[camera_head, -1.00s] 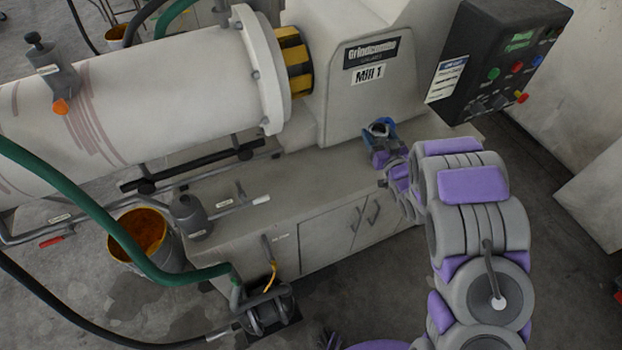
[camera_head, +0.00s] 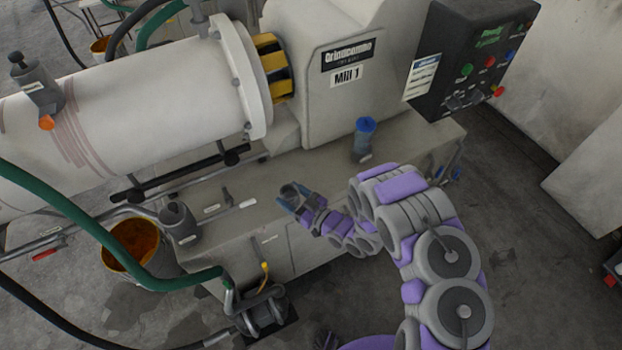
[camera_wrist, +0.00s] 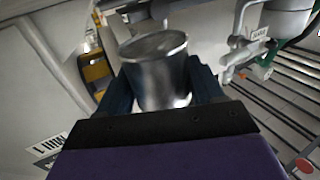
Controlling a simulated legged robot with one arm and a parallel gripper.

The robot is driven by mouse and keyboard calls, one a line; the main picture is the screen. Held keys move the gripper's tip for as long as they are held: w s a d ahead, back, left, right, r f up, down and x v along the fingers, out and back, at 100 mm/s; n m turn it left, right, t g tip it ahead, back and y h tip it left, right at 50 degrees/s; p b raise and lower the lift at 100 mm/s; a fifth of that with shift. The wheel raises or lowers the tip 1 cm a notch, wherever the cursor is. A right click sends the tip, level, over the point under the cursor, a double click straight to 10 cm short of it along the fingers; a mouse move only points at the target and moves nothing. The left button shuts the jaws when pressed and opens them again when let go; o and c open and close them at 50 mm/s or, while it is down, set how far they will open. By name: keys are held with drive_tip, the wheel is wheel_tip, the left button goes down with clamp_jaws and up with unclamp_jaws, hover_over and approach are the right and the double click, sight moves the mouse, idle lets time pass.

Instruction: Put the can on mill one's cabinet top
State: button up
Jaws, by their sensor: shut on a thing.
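The can (camera_wrist: 155,75) is a plain silvery metal cylinder, seen between the two dark fingers of my gripper (camera_wrist: 160,88) in the wrist view. My gripper is shut on it. In the head view my gripper (camera_head: 290,194) is over the front part of mill one's cabinet top (camera_head: 322,177), left of the middle. The can is small and partly hidden by the fingers there. I cannot tell whether its base touches the top. The machine housing above the cabinet carries the "Mill 1" label (camera_head: 347,76).
A blue-topped cylinder (camera_head: 366,126) stands on the cabinet top, right of my gripper. Small grey fittings (camera_head: 228,198) lie to the left. A bucket with orange contents (camera_head: 134,243) and a green hose (camera_head: 120,243) are at the left. The black control box (camera_head: 466,62) hangs at upper right.

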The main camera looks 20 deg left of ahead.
drive_tip(key=b, duration=0.2)
hover_over(315, 182)
drive_tip(key=s+a, duration=0.2)
drive_tip(key=s, duration=0.2)
drive_tip(key=shift+s+f, duration=0.1)
drive_tip(key=shift+f, duration=0.75)
drive_tip(key=w+d, duration=0.3)
drive_tip(key=shift+w+r, duration=0.1)
drive_tip(key=shift+w, duration=0.5)
drive_tip(key=f, duration=0.1)
drive_tip(key=a+f, duration=0.1)
drive_tip(key=f, duration=0.1)
drive_tip(key=shift+a+f+b, duration=0.15)
drive_tip(key=shift+f+b, duration=0.15)
drive_tip(key=shift+b, duration=0.1)
drive_tip(key=shift+f, duration=0.2)
drive_tip(key=shift+d+r, duration=0.15)
drive_tip(key=shift+d, duration=0.5)
drive_tip(key=o, duration=1.3)
drive_tip(key=shift+a+f, duration=0.2)
drive_tip(key=shift+a, duration=0.35)
drive_tip(key=shift+d+r, duration=0.25)
drive_tip(key=shift+d, duration=0.35)
drive_tip(key=v, duration=1.1)
drive_tip(key=shift+s+d+p, duration=0.15)
drive_tip(key=shift+s+p, duration=0.1)
drive_tip(key=shift+p, duration=0.2)
